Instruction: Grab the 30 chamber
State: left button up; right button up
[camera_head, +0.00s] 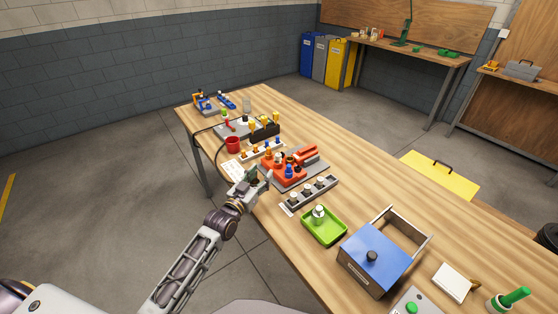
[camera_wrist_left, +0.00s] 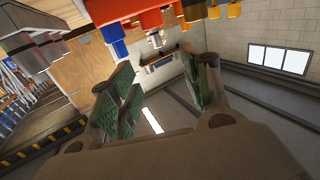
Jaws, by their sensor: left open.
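No number 30 can be read in either view, so I cannot tell which piece is the 30 chamber. A grey rack (camera_head: 309,196) holds several pale-topped pieces near the table's front edge. Behind it is an orange fixture (camera_head: 291,166) with blue and orange parts; it also shows at the top of the wrist view (camera_wrist_left: 148,19). My left gripper (camera_head: 262,181) is at the front edge, just left of the rack and in front of the fixture. Its green-padded fingers (camera_wrist_left: 161,78) are apart, with nothing between them. My right gripper is out of view.
A green tray (camera_head: 324,228) with a small bottle and a blue-topped box (camera_head: 380,257) stand to the right. A red cup (camera_head: 233,144) and a small white rack (camera_head: 262,150) stand to the left. Bare wood (camera_head: 345,180) lies behind the grey rack.

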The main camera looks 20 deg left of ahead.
aim_at(277, 157)
pick_arm(q)
jog(key=shift+w+d, duration=0.25)
jog(key=shift+w, duration=1.15)
jog(key=shift+w+d, duration=0.3)
jog(key=shift+w, duration=1.15)
jog(key=shift+w+d, duration=0.25)
jog(key=shift+w, duration=1.15)
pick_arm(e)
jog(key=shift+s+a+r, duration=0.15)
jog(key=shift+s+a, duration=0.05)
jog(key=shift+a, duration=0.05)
pick_arm(q)
jog(key=shift+w, duration=0.1)
jog(key=shift+w+d+f+p, duration=0.1)
jog(key=shift+w+d+p, duration=0.1)
jog(key=shift+w, duration=0.35)
jog(key=shift+w+d+f+p, duration=0.1)
jog(key=shift+w+p, duration=0.05)
jog(key=shift+w, duration=0.35)
jog(key=shift+w+d, duration=0.25)
jog(key=shift+w, duration=1.1)
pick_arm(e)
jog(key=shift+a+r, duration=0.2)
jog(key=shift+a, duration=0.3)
